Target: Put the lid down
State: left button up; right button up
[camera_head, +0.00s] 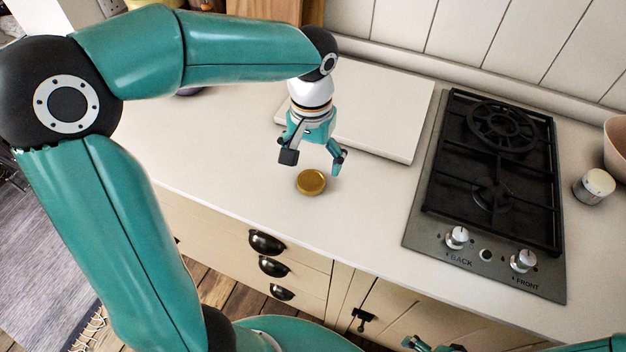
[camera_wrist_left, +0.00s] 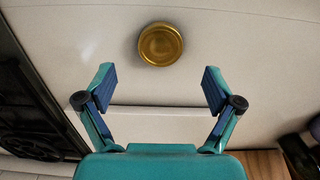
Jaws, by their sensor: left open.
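A round gold lid (camera_head: 311,182) lies flat on the pale worktop near its front edge in the head view. It also shows in the left wrist view (camera_wrist_left: 160,44), beyond the fingertips. My left gripper (camera_head: 316,160) is open and empty, with its fingers apart just above and behind the lid. The open fingers also show in the left wrist view (camera_wrist_left: 158,85), with nothing between them. Parts of my right arm show at the bottom right edge of the head view, and I cannot tell its jaw state.
A white board (camera_head: 385,125) lies on the worktop behind the left gripper. A gas hob (camera_head: 425,225) is to the right, with a small white-topped jar (camera_head: 596,185) and a pinkish bowl (camera_head: 617,140) beyond it. The worktop (camera_head: 370,215) around the lid is clear.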

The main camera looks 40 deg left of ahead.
aim_at(311, 180)
pick_arm(q)
jog(key=shift+f, duration=2.65)
jog(key=shift+c, duration=0.3)
jog(key=c, duration=0.7)
jog(key=shift+r, duration=0.1)
jog(key=shift+c, duration=0.2)
